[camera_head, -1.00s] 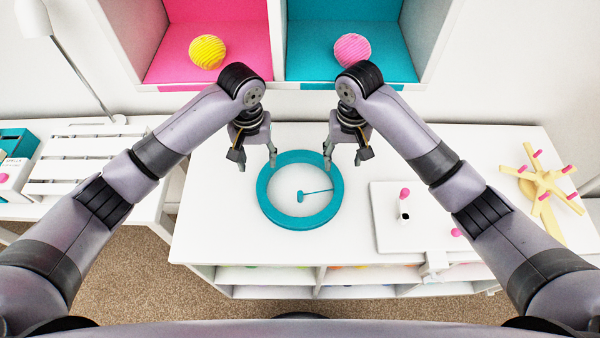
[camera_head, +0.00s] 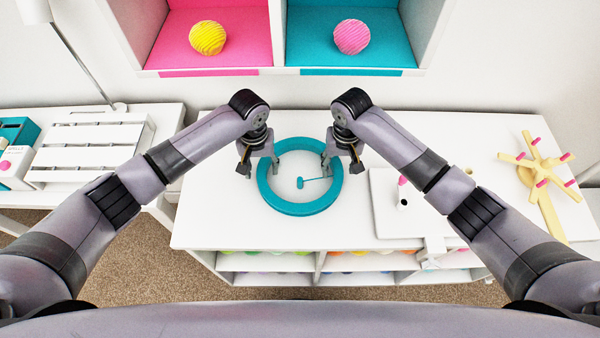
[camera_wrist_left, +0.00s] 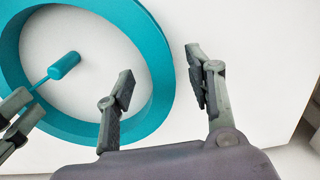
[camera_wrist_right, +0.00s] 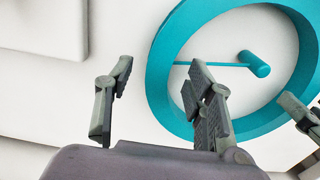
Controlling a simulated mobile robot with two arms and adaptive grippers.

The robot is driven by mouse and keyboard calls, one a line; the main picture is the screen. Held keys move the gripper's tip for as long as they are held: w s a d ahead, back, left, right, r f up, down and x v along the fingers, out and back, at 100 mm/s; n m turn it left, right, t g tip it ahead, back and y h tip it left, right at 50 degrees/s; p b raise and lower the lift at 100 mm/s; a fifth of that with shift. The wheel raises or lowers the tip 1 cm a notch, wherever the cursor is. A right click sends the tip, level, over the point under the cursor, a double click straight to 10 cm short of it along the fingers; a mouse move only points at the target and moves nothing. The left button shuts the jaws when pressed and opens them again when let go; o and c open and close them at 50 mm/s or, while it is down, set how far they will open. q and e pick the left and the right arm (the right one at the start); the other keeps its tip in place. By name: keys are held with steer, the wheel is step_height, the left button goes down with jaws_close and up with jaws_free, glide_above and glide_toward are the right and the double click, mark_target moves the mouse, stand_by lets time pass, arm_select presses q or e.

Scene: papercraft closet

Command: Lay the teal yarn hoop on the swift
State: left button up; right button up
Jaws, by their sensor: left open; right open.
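The teal yarn hoop (camera_head: 300,209) lies flat on the white table, with a thin teal strand and small teal cylinder (camera_head: 300,183) inside its ring. My left gripper (camera_head: 261,169) is open at the hoop's left side; in the left wrist view its fingers (camera_wrist_left: 160,75) straddle the teal band (camera_wrist_left: 160,90). My right gripper (camera_head: 341,168) is open at the right side; in the right wrist view its fingers (camera_wrist_right: 157,80) stand either side of the band (camera_wrist_right: 158,88). Neither is closed on it. The swift (camera_head: 526,175), pale yellow arms with pink pegs, stands at the table's right.
A white board (camera_head: 400,222) with a pink-topped post lies between hoop and swift. A white slatted rack (camera_head: 85,150) is on the left table. Pink and teal cubbies above hold a yellow ball (camera_head: 207,38) and a pink ball (camera_head: 351,37). The table front (camera_head: 215,235) is clear.

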arm_select(q)
steer(key=shift+f, duration=1.1)
arm_select(e)
steer(key=shift+f, duration=1.05)
arm_select(q)
steer(key=shift+c, duration=0.3)
arm_select(e)
steer(key=shift+c, duration=0.3)
arm_select(q)
jaws_close()
arm_select(e)
jaws_close()
